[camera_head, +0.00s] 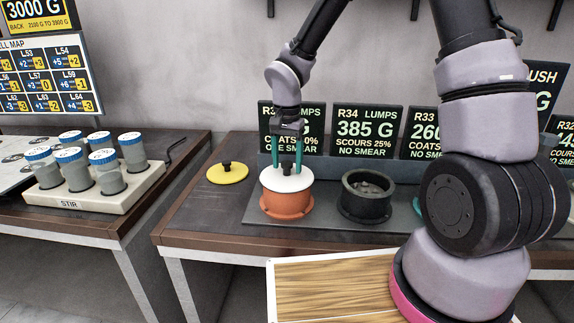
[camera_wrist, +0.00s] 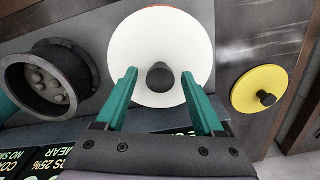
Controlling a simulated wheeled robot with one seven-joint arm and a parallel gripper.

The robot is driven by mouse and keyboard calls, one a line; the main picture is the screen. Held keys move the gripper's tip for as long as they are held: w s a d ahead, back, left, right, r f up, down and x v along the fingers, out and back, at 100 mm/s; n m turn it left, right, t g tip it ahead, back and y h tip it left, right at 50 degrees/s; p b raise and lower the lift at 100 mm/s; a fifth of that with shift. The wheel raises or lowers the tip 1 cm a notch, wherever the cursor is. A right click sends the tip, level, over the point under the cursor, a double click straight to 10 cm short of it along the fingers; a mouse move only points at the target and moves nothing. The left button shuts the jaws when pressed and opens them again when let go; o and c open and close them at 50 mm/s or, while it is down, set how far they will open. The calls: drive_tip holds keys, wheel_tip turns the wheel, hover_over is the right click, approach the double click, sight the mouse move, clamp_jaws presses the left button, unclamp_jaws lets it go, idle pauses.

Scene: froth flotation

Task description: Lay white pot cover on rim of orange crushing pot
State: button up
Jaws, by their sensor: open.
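The white pot cover (camera_head: 287,181) lies over the top of the orange crushing pot (camera_head: 287,204) on the table. It covers the pot's opening and looks about level. In the wrist view the white cover (camera_wrist: 161,30) is a broad disc with a dark knob (camera_wrist: 160,76) at its middle. Only a sliver of orange shows past its edge there. My gripper (camera_head: 288,170) is right above the cover, pointing down. In the wrist view its green fingers (camera_wrist: 159,84) stand apart on either side of the knob, with gaps between.
A yellow cover (camera_head: 227,173) with a dark knob lies on the table to the left. A dark open pot (camera_head: 366,196) holding lumps stands to the right. Weight signs (camera_head: 368,131) stand behind. A rack of blue-capped jars (camera_head: 98,190) is on the left table.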

sight(287, 163)
wheel_tip(287, 163, up, 11)
drive_tip(key=s+d+r+n+t+y, duration=0.1)
drive_tip(key=s+d+r+t, duration=0.6)
drive_tip(key=s+d+r, duration=0.8)
drive_tip(key=d+r+y, duration=0.1)
drive_tip(key=d+r, duration=0.1)
drive_tip(key=d, duration=0.1)
drive_tip(key=shift+n, duration=0.3)
drive_tip(key=shift+d, duration=0.1)
idle(0.5)
